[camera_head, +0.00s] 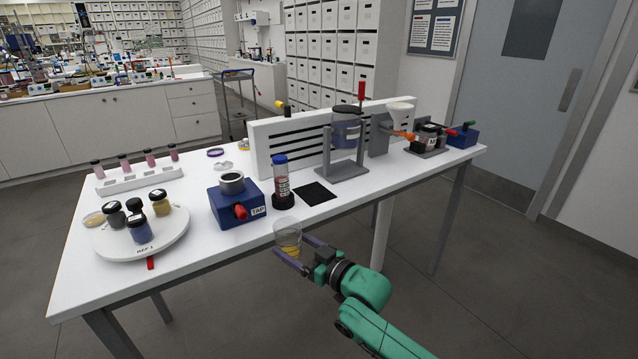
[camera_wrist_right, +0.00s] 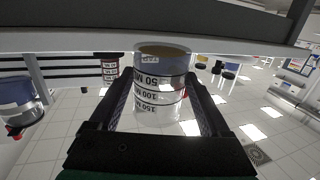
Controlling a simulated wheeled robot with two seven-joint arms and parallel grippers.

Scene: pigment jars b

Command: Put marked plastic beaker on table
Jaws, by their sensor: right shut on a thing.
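The marked plastic beaker (camera_head: 287,231) is clear, with yellowish stuff low inside it. It is upright in the head view, at the front edge of the white table (camera_head: 345,203); I cannot tell whether its base touches anything. My right gripper (camera_head: 292,247) reaches in from the lower right and is shut on the beaker, one finger on each side. In the right wrist view, the beaker (camera_wrist_right: 160,90) shows upside down between the two fingers (camera_wrist_right: 158,82), with printed volume marks such as 50, 100 and 150. My left gripper is not in view.
Behind the beaker stand a blue-capped tube (camera_head: 281,182) and a blue TAP box (camera_head: 237,205). A black square (camera_head: 315,193) lies to their right. A round white tray (camera_head: 120,242) with jars is at left. The front right tabletop is clear.

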